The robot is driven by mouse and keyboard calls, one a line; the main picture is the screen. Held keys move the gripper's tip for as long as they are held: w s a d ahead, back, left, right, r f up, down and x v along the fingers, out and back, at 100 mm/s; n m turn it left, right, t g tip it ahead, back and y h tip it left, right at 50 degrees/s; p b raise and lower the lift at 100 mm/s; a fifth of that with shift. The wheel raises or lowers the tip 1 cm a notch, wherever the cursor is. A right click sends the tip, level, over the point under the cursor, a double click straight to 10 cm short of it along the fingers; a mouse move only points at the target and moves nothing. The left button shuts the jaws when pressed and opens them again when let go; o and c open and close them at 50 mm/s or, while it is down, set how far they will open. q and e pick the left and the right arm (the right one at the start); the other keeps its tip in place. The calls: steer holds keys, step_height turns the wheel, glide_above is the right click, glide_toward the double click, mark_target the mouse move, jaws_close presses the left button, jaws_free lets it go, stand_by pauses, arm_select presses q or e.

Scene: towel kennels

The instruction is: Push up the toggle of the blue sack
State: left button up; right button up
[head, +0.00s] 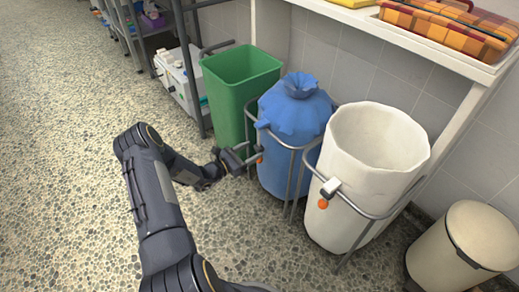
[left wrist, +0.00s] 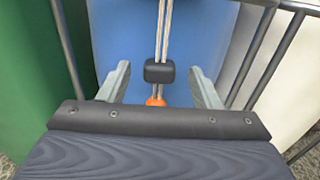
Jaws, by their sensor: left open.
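The blue sack (head: 293,115) stands in a metal frame between a green bin and a white sack, its top gathered shut. In the left wrist view, a pale double cord hangs down in front of the blue sack (left wrist: 115,30). A black toggle (left wrist: 159,72) sits on this cord, with an orange bead (left wrist: 155,101) below it. My left gripper (left wrist: 158,75) is open, one finger on each side of the cord and toggle, with gaps on both sides. In the head view my left gripper (head: 252,159) is at the sack's front left, by the orange bead (head: 259,161). My right gripper is out of view.
The green bin (head: 232,90) is close on the left. A table (head: 400,35) overhangs behind. Open floor (head: 60,150) lies left.

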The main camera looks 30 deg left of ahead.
mark_target(256, 148)
arm_select(q)
steer(key=shift+b+x, duration=0.55)
steer(key=shift+x, duration=1.65)
steer(key=shift+c, duration=0.5)
